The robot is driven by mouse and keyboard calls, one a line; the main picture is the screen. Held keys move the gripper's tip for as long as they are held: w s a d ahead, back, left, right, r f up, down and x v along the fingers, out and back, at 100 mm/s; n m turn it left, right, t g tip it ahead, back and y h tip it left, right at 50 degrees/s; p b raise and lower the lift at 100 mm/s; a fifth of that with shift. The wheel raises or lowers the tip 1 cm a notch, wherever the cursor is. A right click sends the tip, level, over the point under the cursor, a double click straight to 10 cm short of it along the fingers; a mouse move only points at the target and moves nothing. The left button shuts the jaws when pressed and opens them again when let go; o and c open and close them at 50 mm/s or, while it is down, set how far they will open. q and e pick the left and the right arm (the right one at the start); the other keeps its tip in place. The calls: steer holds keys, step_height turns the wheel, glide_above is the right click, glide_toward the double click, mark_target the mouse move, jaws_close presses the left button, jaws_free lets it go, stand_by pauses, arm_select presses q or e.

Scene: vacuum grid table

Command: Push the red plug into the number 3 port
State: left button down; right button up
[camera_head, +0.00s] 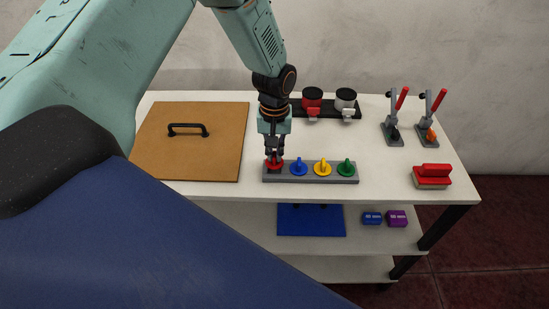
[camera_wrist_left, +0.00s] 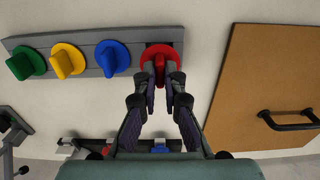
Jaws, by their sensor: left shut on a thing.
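The red plug (camera_head: 274,166) is at the left end of a grey strip (camera_head: 310,179) on the white table. My left gripper (camera_head: 274,155) points down over it and is shut on its raised grip. In the left wrist view the red plug (camera_wrist_left: 163,52) shows between the fingertips of my left gripper (camera_wrist_left: 161,76). I cannot tell whether the plug is fully seated or slightly lifted. Beside it on the strip are a blue plug (camera_head: 299,168), a yellow plug (camera_head: 322,168) and a green plug (camera_head: 346,168). I can read no port numbers. My right gripper is out of view.
A brown board (camera_head: 225,140) with a black handle (camera_head: 188,129) lies left of the strip. Behind it stand a black rack (camera_head: 325,110) with red and grey round parts, and two red-handled clamps (camera_head: 393,125). A red-topped block (camera_head: 432,174) is right.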

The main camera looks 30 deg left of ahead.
mark_target(275, 154)
arm_select(q)
step_height(275, 154, up, 8)
steer(key=shift+f, duration=0.15)
